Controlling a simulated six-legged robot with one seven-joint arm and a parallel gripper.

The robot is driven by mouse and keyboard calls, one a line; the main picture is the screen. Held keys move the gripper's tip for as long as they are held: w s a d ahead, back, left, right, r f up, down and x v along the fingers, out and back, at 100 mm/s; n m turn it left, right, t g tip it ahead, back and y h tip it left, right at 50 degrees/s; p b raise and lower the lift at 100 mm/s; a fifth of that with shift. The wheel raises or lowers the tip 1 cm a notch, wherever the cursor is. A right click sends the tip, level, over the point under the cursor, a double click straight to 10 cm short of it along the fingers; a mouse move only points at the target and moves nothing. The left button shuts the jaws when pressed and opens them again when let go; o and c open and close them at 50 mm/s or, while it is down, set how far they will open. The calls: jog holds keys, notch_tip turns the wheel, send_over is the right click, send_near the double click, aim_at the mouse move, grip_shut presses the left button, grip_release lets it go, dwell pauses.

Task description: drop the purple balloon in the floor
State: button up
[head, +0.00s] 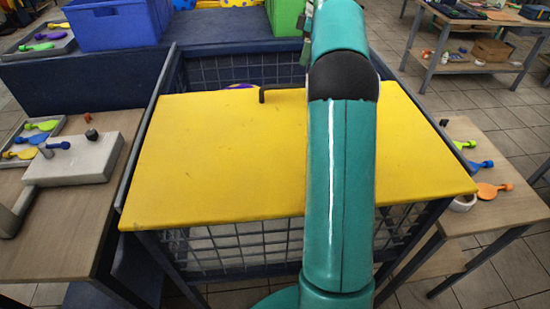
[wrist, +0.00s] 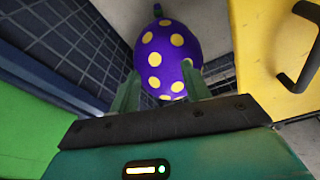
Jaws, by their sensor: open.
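The purple balloon with yellow spots (wrist: 166,55) shows in the wrist view, beyond and between the fingers of my gripper (wrist: 160,86). My gripper is open, with one green finger on each side of the balloon's near end. I cannot tell whether the fingers touch it. In the head view, a small purple patch (head: 241,86) shows just behind the yellow panel, probably the balloon; the rest is hidden. My teal arm reaches forward over the panel, and my gripper is not clearly seen there.
The yellow panel (head: 230,150) with a dark handle (head: 283,90) covers the near part of a wire-sided cage (head: 240,245). A blue bin (head: 115,25) and green bin (head: 284,15) stand behind. Tiled floor (head: 480,105) lies at right.

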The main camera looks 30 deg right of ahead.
jog(key=shift+s+d+r, duration=0.15)
jog(key=shift+r, duration=0.8)
jog(key=shift+s+d+r, duration=0.1)
jog(key=shift+r, duration=0.8)
jog(key=shift+s+d+r, duration=0.15)
jog(key=shift+r, duration=0.8)
